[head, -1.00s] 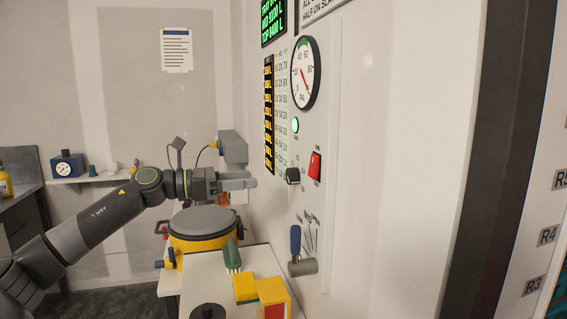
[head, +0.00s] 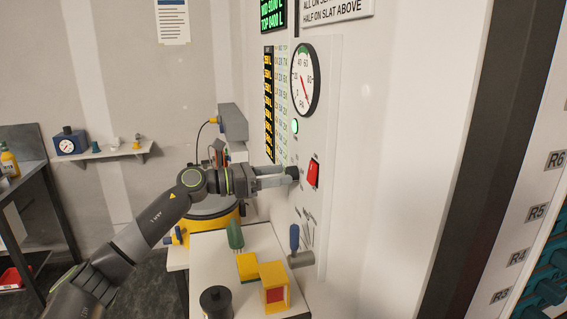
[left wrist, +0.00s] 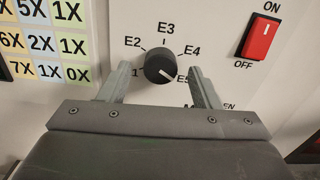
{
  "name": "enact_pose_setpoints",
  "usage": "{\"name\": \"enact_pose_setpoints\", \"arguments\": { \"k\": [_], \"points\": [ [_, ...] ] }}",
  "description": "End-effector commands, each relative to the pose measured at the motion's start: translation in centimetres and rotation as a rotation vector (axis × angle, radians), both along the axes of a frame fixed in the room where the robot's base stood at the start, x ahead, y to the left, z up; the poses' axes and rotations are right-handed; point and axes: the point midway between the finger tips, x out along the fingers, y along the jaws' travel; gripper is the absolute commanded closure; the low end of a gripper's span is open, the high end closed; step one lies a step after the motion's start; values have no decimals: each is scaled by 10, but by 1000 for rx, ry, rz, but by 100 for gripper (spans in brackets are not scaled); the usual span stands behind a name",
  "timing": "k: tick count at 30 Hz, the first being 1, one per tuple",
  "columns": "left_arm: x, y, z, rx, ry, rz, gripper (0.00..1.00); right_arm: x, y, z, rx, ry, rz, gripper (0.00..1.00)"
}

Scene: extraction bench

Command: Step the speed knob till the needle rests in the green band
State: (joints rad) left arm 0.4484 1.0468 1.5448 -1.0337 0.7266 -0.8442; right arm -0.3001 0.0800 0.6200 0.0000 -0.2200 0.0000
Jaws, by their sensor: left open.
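The black speed knob (left wrist: 160,66) is on the wall panel, ringed by labels including E2, E3, E4 and E5. Its white mark points toward E5. My left gripper (left wrist: 165,82) is open, with one finger on each side of the knob; I cannot tell whether they touch it. In the head view the left gripper (head: 277,178) reaches the panel and partly hides the knob (head: 293,172). The round gauge (head: 304,80) above has a green band at its top and a slanting red needle; which end is the tip is too small to tell.
A red ON/OFF switch (head: 313,173) sits just right of the knob, and it also shows in the left wrist view (left wrist: 260,38). A green lamp (head: 295,127) is above. A bench (head: 215,262) with yellow blocks (head: 273,274) stands below the arm.

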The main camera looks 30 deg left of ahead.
Motion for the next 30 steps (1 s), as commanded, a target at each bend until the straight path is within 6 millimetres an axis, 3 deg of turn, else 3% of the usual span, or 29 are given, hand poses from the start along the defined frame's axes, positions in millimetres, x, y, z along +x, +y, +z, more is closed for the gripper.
{"name": "enact_pose_setpoints", "arguments": {
  "k": [6,18,28,30],
  "points": [
    [12,-11,2,-1,1,-1,43,0,0,16,0,0,0,64],
    [15,-14,-1,1,1,-1,44,0,0,17,0,0,0,64],
    [15,-14,0,1,1,-1,87,0,0,17,0,0,0,64],
    [15,-13,0,1,1,-1,87,0,0,17,0,0,0,64]
  ]
}}
